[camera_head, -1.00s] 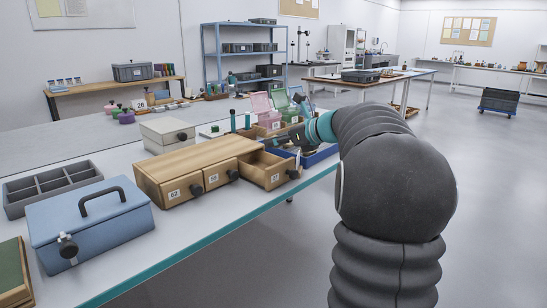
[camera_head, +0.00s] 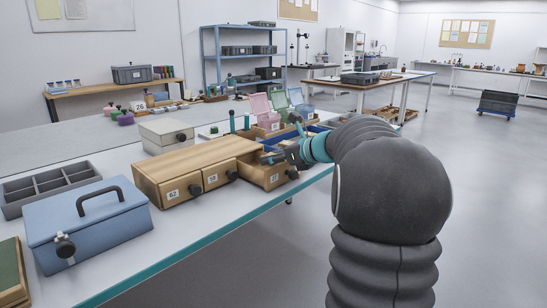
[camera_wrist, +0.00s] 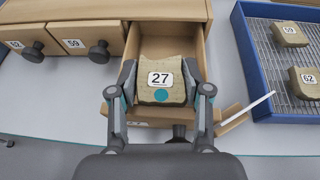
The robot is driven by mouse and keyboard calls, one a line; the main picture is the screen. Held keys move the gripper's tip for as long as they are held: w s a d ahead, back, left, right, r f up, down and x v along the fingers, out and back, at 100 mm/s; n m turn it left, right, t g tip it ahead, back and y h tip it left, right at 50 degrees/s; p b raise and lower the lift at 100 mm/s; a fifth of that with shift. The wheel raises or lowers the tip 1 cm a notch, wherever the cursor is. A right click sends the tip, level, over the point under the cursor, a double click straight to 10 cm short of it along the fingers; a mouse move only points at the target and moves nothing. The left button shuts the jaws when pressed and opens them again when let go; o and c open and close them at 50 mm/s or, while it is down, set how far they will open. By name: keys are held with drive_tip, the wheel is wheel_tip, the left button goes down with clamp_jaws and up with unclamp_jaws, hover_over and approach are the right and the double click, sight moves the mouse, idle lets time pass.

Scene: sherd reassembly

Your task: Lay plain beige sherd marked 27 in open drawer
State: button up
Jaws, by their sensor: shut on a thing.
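The beige sherd marked 27 (camera_wrist: 161,80) shows in the wrist view with a white number label and a teal dot. My gripper (camera_wrist: 162,82) is shut on it, one finger at each side. The sherd is over the open drawer (camera_wrist: 192,45); I cannot tell whether it touches the drawer floor. In the head view, my gripper (camera_head: 293,155) is at the open drawer (camera_head: 262,176), and the sherd cannot be made out there.
Shut drawers 62 (camera_head: 173,192) and 59 (camera_wrist: 78,42) are left of the open one. A blue tray (camera_wrist: 247,60) with a wire rack holds sherds 59 (camera_wrist: 290,33) and 62 (camera_wrist: 303,80). A blue case (camera_head: 90,220) stands at the table's near left.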

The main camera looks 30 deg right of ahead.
drive_tip(key=o, duration=1.1)
drive_tip(key=shift+o, duration=0.2)
